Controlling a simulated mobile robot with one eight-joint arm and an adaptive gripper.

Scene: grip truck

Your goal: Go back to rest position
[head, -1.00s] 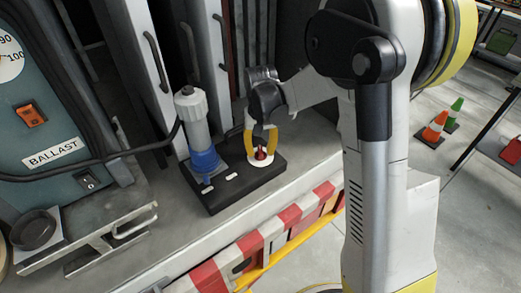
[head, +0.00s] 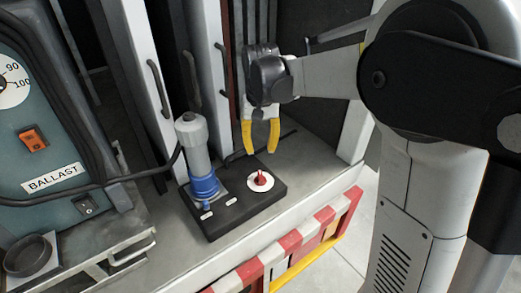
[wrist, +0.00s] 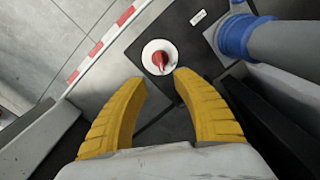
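My gripper (head: 261,150) has yellow fingers and hangs above and behind the black box (head: 222,228) on the truck bed. Its fingers are apart with nothing between them. The red knob (head: 260,179) stands on a white disc on the box, clear of the fingers. In the wrist view the gripper (wrist: 160,78) shows open, and the red knob (wrist: 159,61) lies just beyond the fingertips.
A grey plug with a blue collar (head: 204,187) stands upright on the box's left side, with a black cable running left. A teal BALLAST unit (head: 60,150) stands at left. Upright metal posts (head: 212,70) rise close behind. A red-white striped rail (head: 300,240) runs along the front edge.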

